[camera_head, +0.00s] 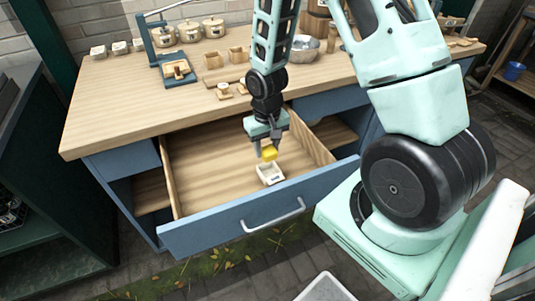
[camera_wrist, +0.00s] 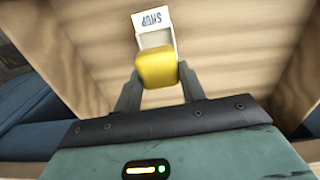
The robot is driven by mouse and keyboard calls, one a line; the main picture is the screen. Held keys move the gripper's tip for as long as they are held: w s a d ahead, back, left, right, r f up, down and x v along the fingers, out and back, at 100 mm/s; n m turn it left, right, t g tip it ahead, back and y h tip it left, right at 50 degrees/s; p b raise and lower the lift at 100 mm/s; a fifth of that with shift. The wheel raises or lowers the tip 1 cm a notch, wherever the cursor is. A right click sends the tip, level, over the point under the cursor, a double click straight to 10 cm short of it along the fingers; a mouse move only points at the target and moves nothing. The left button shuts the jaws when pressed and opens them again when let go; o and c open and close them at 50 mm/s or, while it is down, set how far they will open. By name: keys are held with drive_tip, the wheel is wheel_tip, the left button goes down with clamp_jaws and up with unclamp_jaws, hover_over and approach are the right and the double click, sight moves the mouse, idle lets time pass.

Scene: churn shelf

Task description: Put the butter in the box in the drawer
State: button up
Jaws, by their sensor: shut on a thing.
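The butter (camera_head: 269,154) is a small yellow block. My gripper (camera_head: 264,150) is shut on it and holds it inside the open drawer's outline, above the small white box. In the wrist view the butter (camera_wrist: 157,68) sits between the two fingertips (camera_wrist: 158,78). The white box (camera_head: 270,174) stands on the floor of the drawer (camera_head: 205,165), towards its front right. The box also shows in the wrist view (camera_wrist: 154,20), with dark lettering on its wall, and the butter hides part of it. The blue-fronted drawer is pulled out and otherwise looks empty.
The drawer's front (camera_head: 260,210) and side walls stand around the box. The drawer's left part is clear.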

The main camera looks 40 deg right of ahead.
drive_tip(key=shift+f+b, duration=1.8)
drive_tip(key=shift+f, duration=0.4)
drive_tip(key=shift+s+p, duration=0.15)
drive_tip(key=shift+p, duration=0.25)
drive_tip(key=shift+f+b, duration=0.55)
drive_tip(key=shift+f, duration=0.2)
idle(0.4)
drive_tip(key=shift+r, duration=0.15)
idle(0.3)
drive_tip(key=o, duration=1.1)
drive_tip(key=shift+c, duration=0.2)
drive_tip(key=c, duration=0.4)
drive_tip(key=shift+p, duration=0.35)
